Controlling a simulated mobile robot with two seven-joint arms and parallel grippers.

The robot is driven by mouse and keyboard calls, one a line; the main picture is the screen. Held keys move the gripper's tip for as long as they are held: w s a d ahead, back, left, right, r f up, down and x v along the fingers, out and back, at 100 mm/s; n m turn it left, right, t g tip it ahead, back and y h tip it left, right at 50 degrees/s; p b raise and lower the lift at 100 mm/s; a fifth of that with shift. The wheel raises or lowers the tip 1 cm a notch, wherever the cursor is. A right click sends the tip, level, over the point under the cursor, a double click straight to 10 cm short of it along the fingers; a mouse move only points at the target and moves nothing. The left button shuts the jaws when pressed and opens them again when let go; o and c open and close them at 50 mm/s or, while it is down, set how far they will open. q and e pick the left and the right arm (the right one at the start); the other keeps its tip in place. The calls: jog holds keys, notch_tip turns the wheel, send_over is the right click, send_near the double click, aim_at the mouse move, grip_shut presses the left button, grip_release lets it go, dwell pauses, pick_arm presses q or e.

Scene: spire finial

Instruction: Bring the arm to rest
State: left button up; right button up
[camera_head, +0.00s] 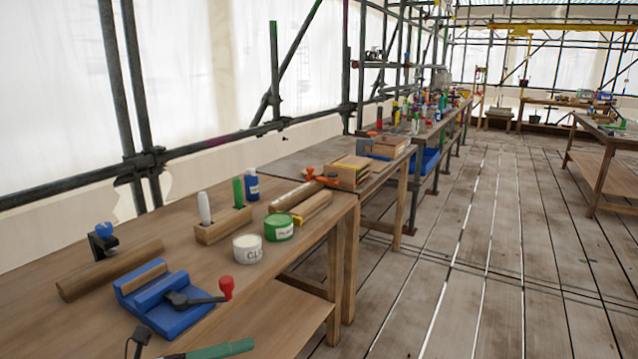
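Neither of my arms nor grippers shows in the head view. A wooden workbench (70,325) fills the left foreground. On it stands a blue vise (165,305) with a black handle and red knob. Behind the vise lies a brown wooden rod (110,270). A wooden block (222,225) holds a white-handled tool (204,208) and a green-handled tool (238,192) upright. A white tin (248,248) and a green tin (278,227) stand near the bench's right side.
A green-handled tool (220,350) and a small dark object (138,342) are cut by the bottom edge. More benches with tools run back along scaffold poles (130,100). The plank floor (480,270) on the right is open. Another table (610,140) stands at far right.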

pick_arm(q)
jog(key=s+f+n+t+y, duration=0.3)
jog(key=f+n+t+y, duration=0.65)
jog(key=n, duration=1.25)
jog(key=s+d+f+n+g+y, duration=0.25)
jog(key=s+f+n+g, duration=0.7)
jog(key=s+f, duration=0.65)
jog(key=a+r+t+y+p, duration=0.1)
jog(key=a+r+p, duration=0.3)
jog(key=r+p, duration=0.3)
jog(key=p, duration=0.5)
jog(key=shift+w+r, duration=0.15)
jog(key=shift+r, duration=0.25)
pick_arm(e)
jog(key=s+d+r+h, duration=0.1)
jog(key=s+d+r, duration=0.1)
jog(key=r, duration=0.6)
jog(key=shift+s+d+r+m, duration=0.2)
jog(key=shift+d+r+m, duration=0.1)
jog(key=shift+d, duration=0.55)
pick_arm(q)
jog(key=shift+n, duration=0.25)
jog(key=shift+c, duration=0.3)
pick_arm(e)
jog(key=shift+c, duration=0.3)
